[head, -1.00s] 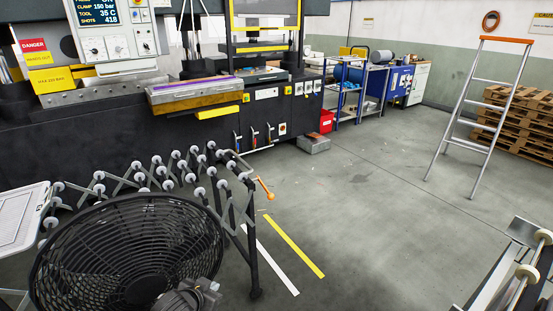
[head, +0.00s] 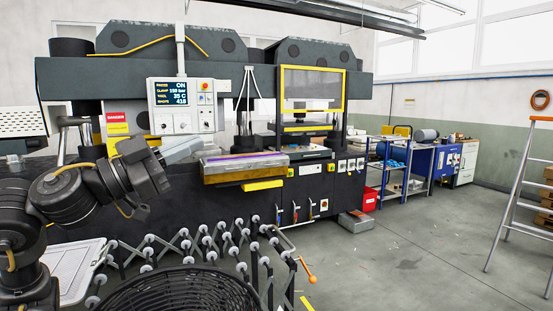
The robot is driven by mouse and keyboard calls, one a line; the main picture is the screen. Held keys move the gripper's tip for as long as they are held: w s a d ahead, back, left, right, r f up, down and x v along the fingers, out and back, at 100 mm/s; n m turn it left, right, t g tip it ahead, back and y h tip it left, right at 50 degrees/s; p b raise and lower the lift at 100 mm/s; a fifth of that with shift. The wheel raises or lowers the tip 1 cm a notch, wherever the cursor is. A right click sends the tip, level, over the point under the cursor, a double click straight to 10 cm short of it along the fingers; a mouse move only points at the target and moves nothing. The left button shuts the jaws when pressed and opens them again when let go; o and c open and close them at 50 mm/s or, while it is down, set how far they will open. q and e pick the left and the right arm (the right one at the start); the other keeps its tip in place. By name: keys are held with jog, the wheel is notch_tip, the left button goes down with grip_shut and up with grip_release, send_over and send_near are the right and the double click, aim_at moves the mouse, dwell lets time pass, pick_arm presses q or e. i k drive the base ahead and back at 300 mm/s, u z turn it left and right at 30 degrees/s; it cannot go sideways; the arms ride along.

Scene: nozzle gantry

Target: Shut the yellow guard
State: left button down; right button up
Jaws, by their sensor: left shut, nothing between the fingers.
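The yellow guard (head: 344,90) is a yellow-framed see-through panel on the front of the large dark machine, right of the control panel. It sits raised, with an open gap under it where the tooling shows. A second yellow bar (head: 308,129) runs across lower down in that gap. My left gripper (head: 198,143) is at the end of the arm coming in from the left, below the control panel. It is shut and empty, and well left of the guard, apart from it. My right gripper is not in view.
The control panel (head: 182,121) hangs above my left gripper. A metal block with a purple strip (head: 240,161) juts out between it and the guard. The floor at right is clear up to the ladder (head: 510,195).

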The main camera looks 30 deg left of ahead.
aim_at(282, 67)
jog(key=k, duration=0.5)
jog(key=u, duration=0.35)
jog(key=i, duration=1.2)
jog(key=z, duration=0.4)
jog(key=i, duration=5.85)
jog(key=u, duration=0.65)
jog(key=i, duration=0.45)
jog(key=z, duration=0.1)
